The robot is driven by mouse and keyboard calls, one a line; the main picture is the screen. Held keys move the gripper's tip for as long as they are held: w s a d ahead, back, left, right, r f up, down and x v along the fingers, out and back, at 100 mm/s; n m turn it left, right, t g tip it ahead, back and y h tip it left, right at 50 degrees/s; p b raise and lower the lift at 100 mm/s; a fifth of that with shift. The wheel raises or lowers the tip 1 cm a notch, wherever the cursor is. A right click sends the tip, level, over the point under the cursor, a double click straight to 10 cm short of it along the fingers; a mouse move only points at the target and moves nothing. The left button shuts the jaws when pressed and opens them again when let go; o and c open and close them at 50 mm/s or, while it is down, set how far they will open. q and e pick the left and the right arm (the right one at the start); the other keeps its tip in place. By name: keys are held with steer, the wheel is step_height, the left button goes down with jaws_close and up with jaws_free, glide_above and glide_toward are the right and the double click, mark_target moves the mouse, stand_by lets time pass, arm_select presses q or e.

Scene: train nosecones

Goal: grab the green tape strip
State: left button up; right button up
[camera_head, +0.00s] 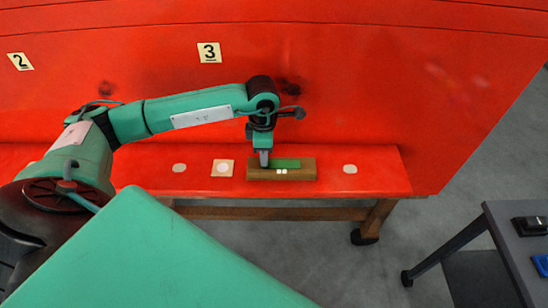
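The green tape strip (286,163) lies on top of a brown wooden block (304,170), which sits on the red bench (385,174). My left gripper (263,160) points down at the left end of the block, just beside the strip's left end. Its fingers look close together, but they are too small to tell whether they are open, shut or touching the strip. My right gripper is not in view.
A pale square with a round spot (223,168) lies left of the block. White discs (180,168) (350,169) lie on the bench. A red wall with number labels (209,52) rises behind. A dark table (520,245) stands at lower right.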

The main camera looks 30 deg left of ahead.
arm_select(q)
steer(key=shift+f, duration=0.8)
steer(key=c, duration=0.7)
steer(key=shift+c, duration=0.2)
